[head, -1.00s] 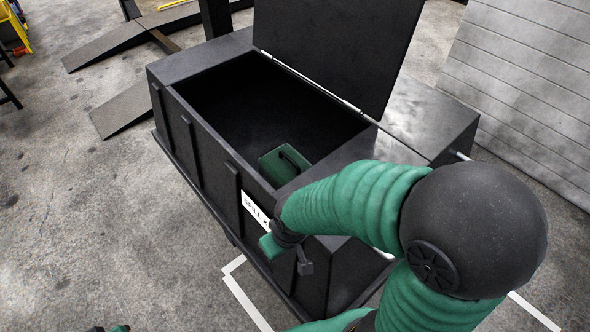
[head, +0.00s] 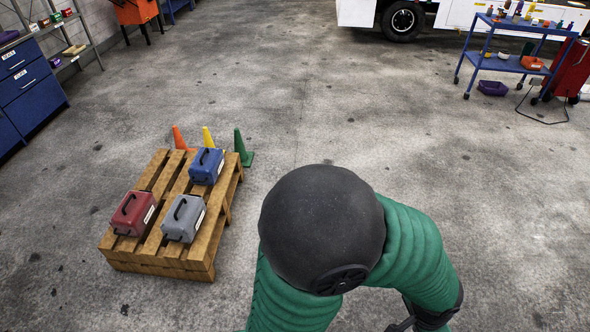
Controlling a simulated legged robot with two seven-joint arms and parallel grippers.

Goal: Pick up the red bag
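The red bag (head: 134,213) is a boxy case with a dark top handle and a white label. It sits upright on the near left part of a wooden pallet (head: 190,262) in the head view. An arm that looks like my left, green with a black elbow, fills the lower middle and bends down to the right. Only a small dark part of its gripper (head: 402,325) shows at the bottom edge, so its opening cannot be told. It is well to the right of the red bag, apart from it. My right gripper is not in view.
A grey bag (head: 184,218) and a blue bag (head: 206,166) share the pallet. Orange, yellow and green cones (head: 243,148) stand behind it. Blue cabinets (head: 30,85) are at the left and a blue cart (head: 515,62) at the far right. The floor between is clear.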

